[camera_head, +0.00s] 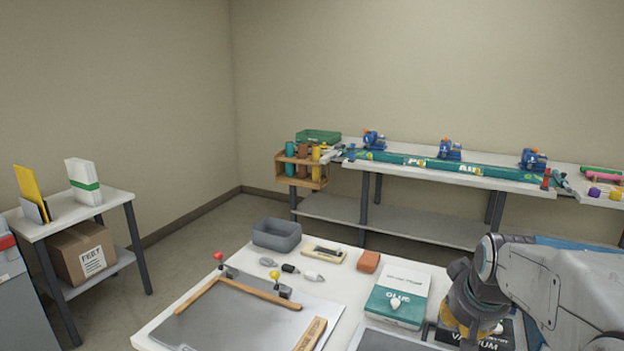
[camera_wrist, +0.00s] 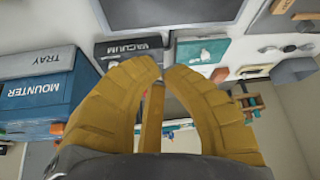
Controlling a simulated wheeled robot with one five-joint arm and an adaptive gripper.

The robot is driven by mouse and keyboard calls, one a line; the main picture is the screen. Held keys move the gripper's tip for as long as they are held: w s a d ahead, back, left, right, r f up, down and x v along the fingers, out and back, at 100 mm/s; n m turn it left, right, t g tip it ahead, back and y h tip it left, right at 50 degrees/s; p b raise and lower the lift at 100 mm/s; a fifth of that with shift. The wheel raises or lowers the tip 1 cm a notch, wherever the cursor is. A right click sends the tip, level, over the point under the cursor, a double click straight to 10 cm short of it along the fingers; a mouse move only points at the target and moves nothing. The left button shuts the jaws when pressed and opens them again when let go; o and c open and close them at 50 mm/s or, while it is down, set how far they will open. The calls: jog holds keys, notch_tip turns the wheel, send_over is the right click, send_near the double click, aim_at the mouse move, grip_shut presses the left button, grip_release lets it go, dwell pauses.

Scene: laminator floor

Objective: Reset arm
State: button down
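My gripper (camera_wrist: 165,68) has yellow, ribbed, curved fingers that fill the middle of the wrist view. Their tips come close together with a narrow gap, and a thin yellow upright part shows between them. I see no object held, but cannot tell whether the gripper is open or shut. In the head view my gripper (camera_head: 468,328) hangs at the lower right, in front of the dark box marked VACUUM (camera_head: 497,338). That box also shows just beyond the fingertips in the wrist view (camera_wrist: 128,48).
The worktable (camera_head: 165,325) holds a teal-and-white GLUE box (camera_head: 388,305), a grey bin (camera_head: 277,235), a board with a wooden bar (camera_head: 235,320) and small parts. A long bench (camera_head: 430,230) stands behind; floor lies between.

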jog(key=s+a+f+n, duration=0.1)
jog(key=s+a, duration=0.2)
jog(key=s, duration=0.4)
jog(key=s+a+f+g+y, duration=0.1)
jog(key=s+a, duration=0.2)
jog(key=s, duration=0.4)
jog(key=s+a+f+n, duration=0.1)
jog(key=s+a, duration=0.2)
jog(key=s, duration=0.5)
jog(key=shift+a+f+n+g, duration=0.3)
jog(key=shift+a+f+g, duration=0.05)
jog(key=shift+f+g, duration=0.05)
